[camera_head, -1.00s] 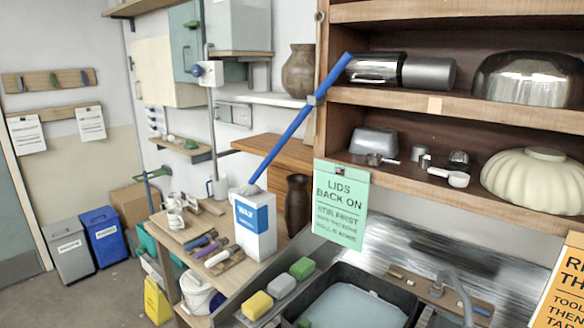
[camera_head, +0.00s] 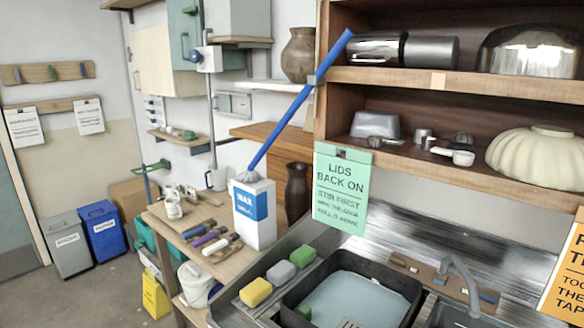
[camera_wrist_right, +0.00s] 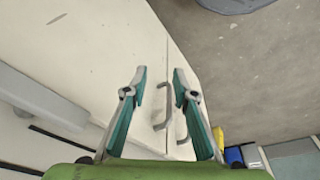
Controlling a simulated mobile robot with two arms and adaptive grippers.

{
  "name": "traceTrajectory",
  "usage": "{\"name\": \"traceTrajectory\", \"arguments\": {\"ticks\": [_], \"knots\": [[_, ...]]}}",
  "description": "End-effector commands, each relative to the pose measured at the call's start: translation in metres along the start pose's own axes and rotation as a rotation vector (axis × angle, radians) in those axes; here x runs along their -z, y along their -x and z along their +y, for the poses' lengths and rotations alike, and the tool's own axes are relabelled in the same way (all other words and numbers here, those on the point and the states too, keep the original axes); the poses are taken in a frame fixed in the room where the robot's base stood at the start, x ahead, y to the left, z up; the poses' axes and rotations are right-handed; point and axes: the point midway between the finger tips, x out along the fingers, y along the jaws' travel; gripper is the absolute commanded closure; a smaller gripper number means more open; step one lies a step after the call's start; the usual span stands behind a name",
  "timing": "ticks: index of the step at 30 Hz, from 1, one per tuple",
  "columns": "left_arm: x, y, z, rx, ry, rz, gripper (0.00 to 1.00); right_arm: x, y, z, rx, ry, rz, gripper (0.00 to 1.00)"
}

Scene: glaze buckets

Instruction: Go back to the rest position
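My right gripper (camera_wrist_right: 160,73) shows in the right wrist view, its two teal-and-grey fingers apart with nothing between them. Beyond the fingers are a pale cabinet-like front (camera_wrist_right: 95,45) with bar handles and a patch of grey floor (camera_wrist_right: 250,70). No contact between the fingers and these surfaces is visible. Neither gripper shows in the head view, so my left gripper is out of sight.
A black sink basin (camera_head: 402,285) is set in the counter below the shelves. A white wax box (camera_head: 262,228) and a worktable (camera_head: 170,232) stand left of it. A yellow container (camera_head: 155,296) and grey and blue bins (camera_head: 104,236) stand on the floor. Floor at the lower left is clear.

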Motion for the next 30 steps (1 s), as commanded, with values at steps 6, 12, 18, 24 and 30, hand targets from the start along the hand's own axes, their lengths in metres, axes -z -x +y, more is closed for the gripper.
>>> {"name": "traceTrajectory", "arguments": {"ticks": [6, 12, 18, 24, 30], "knots": [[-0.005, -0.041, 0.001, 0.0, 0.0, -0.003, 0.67, -0.081, -0.127, -0.005, 0.005, 0.009, -0.056, 0.74], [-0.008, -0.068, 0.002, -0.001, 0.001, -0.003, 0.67, -0.165, -0.205, -0.009, 0.01, 0.019, -0.097, 0.74], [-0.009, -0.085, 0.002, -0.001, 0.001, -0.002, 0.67, -0.229, -0.241, -0.009, 0.011, 0.027, -0.122, 0.74], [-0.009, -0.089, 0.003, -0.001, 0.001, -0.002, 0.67, -0.252, -0.248, -0.009, 0.012, 0.03, -0.13, 0.74], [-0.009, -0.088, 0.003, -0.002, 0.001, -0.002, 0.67, -0.253, -0.247, -0.009, 0.012, 0.03, -0.13, 0.74]]}}
